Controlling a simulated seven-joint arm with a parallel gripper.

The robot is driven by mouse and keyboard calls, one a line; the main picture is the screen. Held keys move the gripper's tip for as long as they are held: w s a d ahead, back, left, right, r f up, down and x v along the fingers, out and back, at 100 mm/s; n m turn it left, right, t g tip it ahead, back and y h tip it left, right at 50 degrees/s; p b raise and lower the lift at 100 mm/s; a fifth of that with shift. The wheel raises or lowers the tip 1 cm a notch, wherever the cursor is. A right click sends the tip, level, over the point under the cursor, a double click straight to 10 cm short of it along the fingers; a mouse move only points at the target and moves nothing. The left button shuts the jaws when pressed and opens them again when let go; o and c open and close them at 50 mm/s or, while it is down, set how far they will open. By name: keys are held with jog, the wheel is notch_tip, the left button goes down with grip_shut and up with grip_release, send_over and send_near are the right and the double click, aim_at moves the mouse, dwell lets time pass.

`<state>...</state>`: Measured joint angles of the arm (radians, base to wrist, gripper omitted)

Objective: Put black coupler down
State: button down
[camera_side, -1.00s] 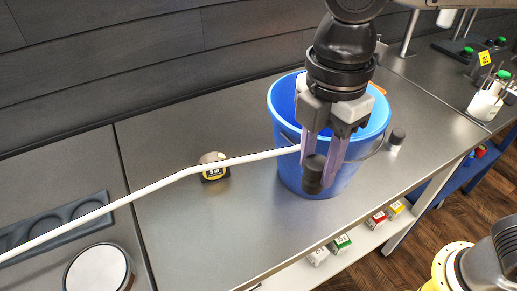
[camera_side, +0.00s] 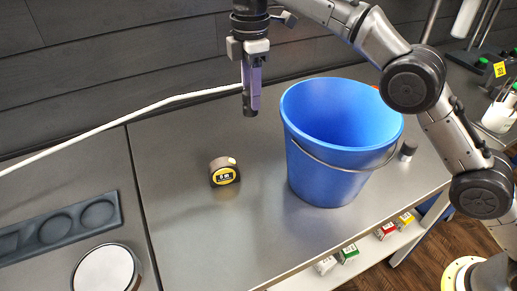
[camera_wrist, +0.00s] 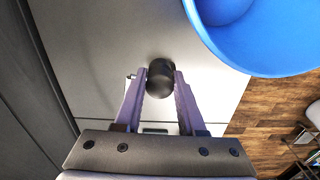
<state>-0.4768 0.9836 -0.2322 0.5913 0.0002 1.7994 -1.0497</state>
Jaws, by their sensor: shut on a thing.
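In the side view the black coupler (camera_side: 249,106) hangs below my gripper (camera_side: 251,94), above the grey counter, left of the blue bucket. The white hose (camera_side: 150,107) runs from the gripper down to the left. In the wrist view the black coupler (camera_wrist: 160,78) is held between the purple fingertips of my gripper (camera_wrist: 160,84). My gripper is shut on the coupler. Its exact height above the counter is hard to tell.
The blue bucket (camera_side: 345,115) stands on the counter with its handle hanging forward. A tape measure (camera_side: 224,171) sits in the middle. A dark tray with round recesses (camera_side: 60,228) and a round white-topped thing (camera_side: 104,270) are at the left. The counter (camera_side: 180,165) is bare around the tape measure.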

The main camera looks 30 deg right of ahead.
jog(key=shift+m, duration=0.5)
jog(key=w+d+f, duration=0.1)
jog(key=f, duration=0.4)
jog(key=w+d+f, duration=0.1)
jog(key=f, duration=0.4)
jog(key=w+d+f, duration=0.1)
jog(key=f, duration=0.4)
jog(key=shift+w+d+f, duration=0.15)
jog(key=shift+w+d, duration=0.2)
jog(key=shift+f, duration=0.1)
jog(key=shift+f, duration=0.1)
jog(key=c, duration=0.5)
grip_release()
notch_tip(320, 180, up, 12)
jog(key=shift+r, duration=0.2)
